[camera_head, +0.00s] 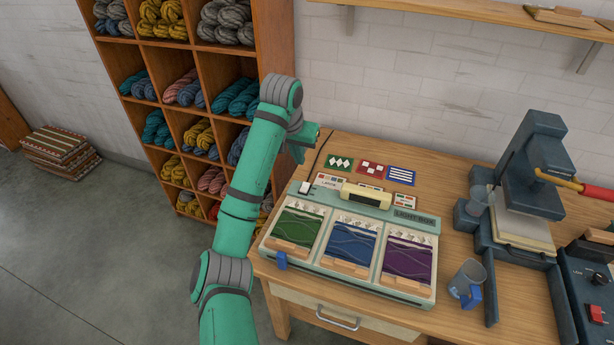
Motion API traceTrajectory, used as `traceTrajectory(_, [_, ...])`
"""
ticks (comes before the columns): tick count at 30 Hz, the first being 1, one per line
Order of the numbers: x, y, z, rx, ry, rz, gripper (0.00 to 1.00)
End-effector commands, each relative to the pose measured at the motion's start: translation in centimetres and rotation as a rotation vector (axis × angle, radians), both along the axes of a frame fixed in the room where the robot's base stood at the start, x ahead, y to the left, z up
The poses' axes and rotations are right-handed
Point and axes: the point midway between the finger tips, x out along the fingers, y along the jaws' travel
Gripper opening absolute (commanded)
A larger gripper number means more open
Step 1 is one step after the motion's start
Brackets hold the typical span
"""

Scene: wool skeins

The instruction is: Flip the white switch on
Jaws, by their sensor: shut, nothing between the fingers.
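The light box (425,225) lies on the wooden table and holds green, blue and purple yarn panels. A small white switch (304,188) with a dark part beside it sits at its back left corner, close to a thin black cable. I cannot tell the switch's position at this size. My green arm reaches up from the bottom. My gripper (298,153) is shut and empty at the arm's far end, above and behind the switch in the picture and apart from it. Its fingertips are small and partly hidden by the wrist.
Pattern cards (370,169) lie behind the light box. A wooden shelf unit (275,40) with skeins stands behind my arm. A wall shelf (460,12) hangs above.

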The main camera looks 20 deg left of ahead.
Motion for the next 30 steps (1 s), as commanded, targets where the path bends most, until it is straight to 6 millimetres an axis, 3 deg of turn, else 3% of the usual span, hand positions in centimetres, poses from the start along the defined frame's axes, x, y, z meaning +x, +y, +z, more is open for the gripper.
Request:
traceTrajectory(8, [0.5, -0.1, -1.3, -0.001, 0.002, -0.001, 0.0])
traceTrajectory(24, [3.8, -0.4, -10.3, 0.0, 0.002, -0.004, 0.0])
traceTrajectory(30, [4.6, -0.5, -12.4, 0.0, 0.001, -0.004, 0.0])
